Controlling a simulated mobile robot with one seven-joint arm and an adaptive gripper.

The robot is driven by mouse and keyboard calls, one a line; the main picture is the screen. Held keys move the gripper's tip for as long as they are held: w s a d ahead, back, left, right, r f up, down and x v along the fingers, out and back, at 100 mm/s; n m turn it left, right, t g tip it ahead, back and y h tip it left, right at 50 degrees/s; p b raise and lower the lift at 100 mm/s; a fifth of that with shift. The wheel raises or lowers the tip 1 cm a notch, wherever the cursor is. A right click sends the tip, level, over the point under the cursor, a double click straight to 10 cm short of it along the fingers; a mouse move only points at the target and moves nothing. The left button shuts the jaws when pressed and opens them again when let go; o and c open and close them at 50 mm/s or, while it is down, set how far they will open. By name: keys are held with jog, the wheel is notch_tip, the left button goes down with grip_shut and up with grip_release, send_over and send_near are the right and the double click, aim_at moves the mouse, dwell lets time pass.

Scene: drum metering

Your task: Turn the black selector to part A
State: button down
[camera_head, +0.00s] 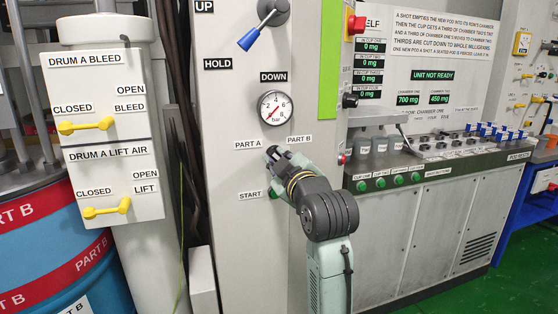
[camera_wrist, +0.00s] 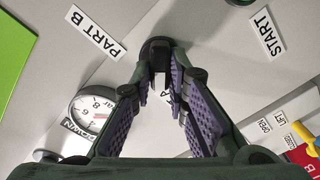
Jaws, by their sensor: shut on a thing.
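The black selector (camera_wrist: 157,46) is on the grey panel, below the gauge and between the PART A label (camera_head: 248,144) and the PART B label (camera_head: 299,140). In the head view my gripper (camera_head: 274,156) is at the selector and covers most of it. In the wrist view the purple-padded fingers of my gripper (camera_wrist: 172,84) reach to the selector, one on each side, and are shut on it. The PART B label also shows in the wrist view (camera_wrist: 96,32). I cannot tell which label the selector points at.
A round pressure gauge (camera_head: 274,108) is just above the selector. A green START button (camera_head: 273,193) is just below. A blue-handled lever (camera_head: 258,30) is at the panel's top. Drum A valve boxes with yellow handles (camera_head: 86,125) stand left, and a counter with cups (camera_head: 362,147) stands right.

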jog(key=c, duration=1.6)
grip_release()
jog(key=shift+o, duration=0.2)
jog(key=v, duration=1.2)
